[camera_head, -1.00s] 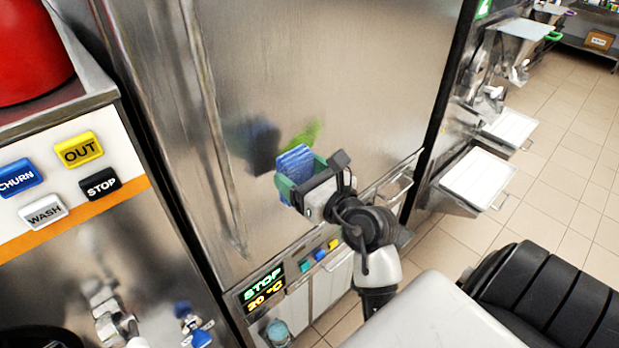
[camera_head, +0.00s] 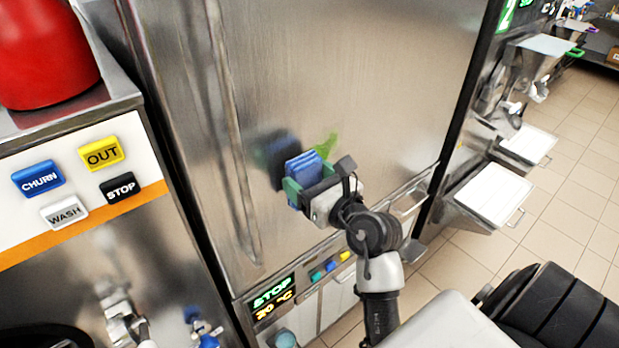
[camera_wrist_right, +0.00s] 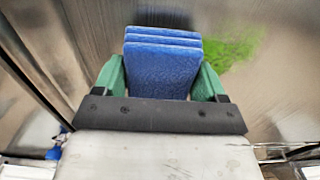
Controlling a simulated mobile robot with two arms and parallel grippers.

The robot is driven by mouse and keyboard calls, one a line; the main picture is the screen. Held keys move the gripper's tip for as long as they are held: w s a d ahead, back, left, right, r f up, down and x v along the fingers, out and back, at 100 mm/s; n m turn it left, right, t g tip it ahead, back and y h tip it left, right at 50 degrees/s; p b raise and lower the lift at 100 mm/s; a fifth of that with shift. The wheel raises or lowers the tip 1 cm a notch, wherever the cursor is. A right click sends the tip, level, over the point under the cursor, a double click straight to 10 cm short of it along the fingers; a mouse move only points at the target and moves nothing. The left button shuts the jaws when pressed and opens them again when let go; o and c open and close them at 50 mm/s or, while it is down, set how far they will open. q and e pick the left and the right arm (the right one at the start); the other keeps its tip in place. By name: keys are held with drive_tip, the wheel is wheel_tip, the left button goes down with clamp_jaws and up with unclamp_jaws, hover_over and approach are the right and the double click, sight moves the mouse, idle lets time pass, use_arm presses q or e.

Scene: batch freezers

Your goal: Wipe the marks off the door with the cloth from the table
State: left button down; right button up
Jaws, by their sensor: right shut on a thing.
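The blue folded cloth (camera_head: 303,168) is held upright in my right gripper (camera_head: 311,187), which is shut on it. The cloth is in front of the steel door (camera_head: 350,70); whether it touches the door I cannot tell. A green mark (camera_head: 328,144) shows on the door just above and right of the cloth, partly hidden behind it. In the right wrist view, the cloth (camera_wrist_right: 162,70) stands between the green fingers, and the green mark (camera_wrist_right: 232,48) lies to its right. My left gripper is not in view.
The door's long vertical handle (camera_head: 228,130) is left of the cloth. A panel with a STOP display (camera_head: 272,292) and coloured buttons is below. A machine with CHURN, OUT, WASH and STOP buttons (camera_head: 120,187) stands left, with a red container (camera_head: 45,50) on top. White trays (camera_head: 490,192) stick out at right.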

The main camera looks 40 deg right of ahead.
drive_tip(key=shift+w+p, duration=0.3)
drive_tip(key=shift+w, duration=0.55)
